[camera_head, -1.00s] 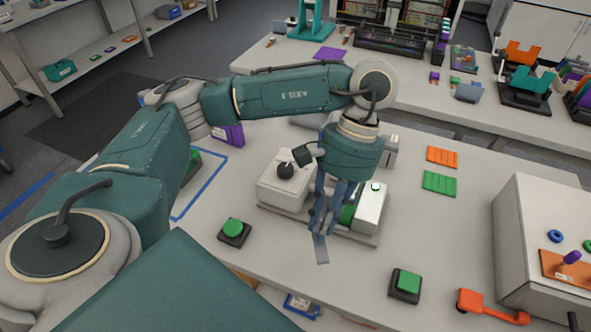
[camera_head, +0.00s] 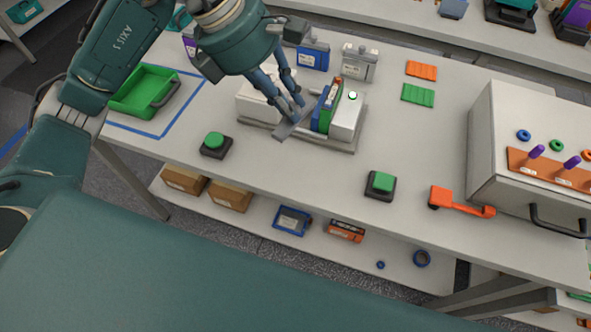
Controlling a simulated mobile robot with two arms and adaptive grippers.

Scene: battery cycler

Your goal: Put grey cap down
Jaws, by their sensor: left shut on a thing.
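My left gripper (camera_head: 296,106) is shut on the grey cap (camera_head: 285,131), a flat grey piece that sticks out below the fingertips. It is tilted and hangs over the front edge of the grey-white fixture (camera_head: 345,149) on the table. Whether the cap touches the fixture I cannot tell. The fixture has a white block on each side, the right one (camera_head: 346,115) with a small green light. A blue and green battery module (camera_head: 323,108) stands between them, just right of my fingers. My right gripper is not in view.
A green tray (camera_head: 135,104) lies inside a blue taped outline at the left. Green buttons on black bases (camera_head: 214,144) (camera_head: 381,185) and an orange lever (camera_head: 462,203) stand near the front edge. A white box (camera_head: 500,115) with purple pegs is at the right.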

